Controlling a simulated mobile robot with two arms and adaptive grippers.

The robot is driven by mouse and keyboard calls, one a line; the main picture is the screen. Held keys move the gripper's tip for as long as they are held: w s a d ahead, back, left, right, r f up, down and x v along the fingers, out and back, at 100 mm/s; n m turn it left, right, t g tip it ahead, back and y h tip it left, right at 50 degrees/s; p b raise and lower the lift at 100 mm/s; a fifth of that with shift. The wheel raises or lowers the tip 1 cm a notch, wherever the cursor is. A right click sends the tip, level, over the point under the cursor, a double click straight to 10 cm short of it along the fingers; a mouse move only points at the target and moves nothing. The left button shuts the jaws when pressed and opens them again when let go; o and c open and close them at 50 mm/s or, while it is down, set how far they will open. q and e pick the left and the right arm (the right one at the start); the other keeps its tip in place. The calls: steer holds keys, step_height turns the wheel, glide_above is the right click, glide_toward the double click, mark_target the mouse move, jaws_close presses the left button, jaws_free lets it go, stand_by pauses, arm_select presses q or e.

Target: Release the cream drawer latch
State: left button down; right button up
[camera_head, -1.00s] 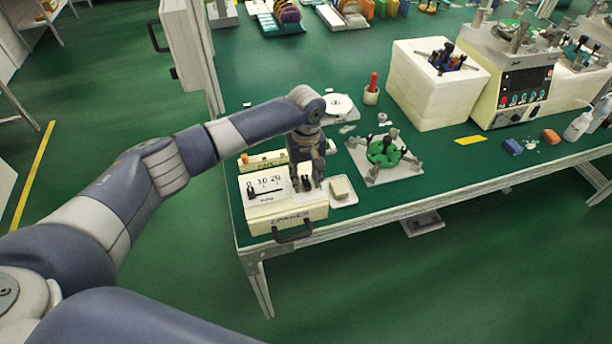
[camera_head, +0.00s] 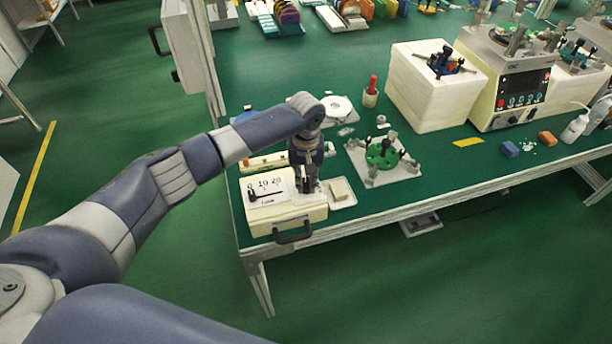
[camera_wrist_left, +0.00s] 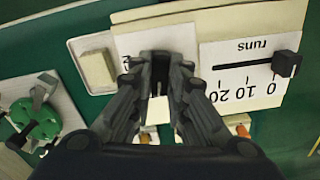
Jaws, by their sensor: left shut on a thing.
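The cream drawer box (camera_head: 312,214) stands at the near left corner of the green table, its dark drawer handle (camera_head: 293,237) on the front. Its top also shows in the wrist view (camera_wrist_left: 190,20). My left gripper (camera_head: 307,184) points down at the right part of the box top. In the wrist view my left gripper (camera_wrist_left: 161,60) is shut on the small dark latch between its fingertips, over a white plate. The fingers hide most of the latch, so its position cannot be told.
A black slider (camera_head: 252,195) sits beside a "0 10 20 runs" scale on the box top. A white dish with a cream block (camera_head: 341,190) is close right of the box. A fixture with a green disc (camera_head: 382,153) stands farther right. A large cream block (camera_head: 432,95) stands behind.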

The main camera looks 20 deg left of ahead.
arm_select(q)
steer(key=m+p, duration=0.2)
steer(key=m, duration=0.2)
steer(key=shift+r+m, duration=0.1)
steer(key=shift+m, duration=0.2)
steer(key=m+p, duration=0.1)
steer(key=m, duration=0.3)
steer(key=shift+p, duration=0.35)
steer(key=m, duration=0.3)
steer(key=shift+m, duration=0.4)
steer(key=shift+m+p, duration=0.3)
steer(key=shift+m, duration=1.1)
steer(key=shift+w, duration=0.1)
steer(key=c, duration=1.6)
jaws_free()
steer(key=shift+o, duration=0.2)
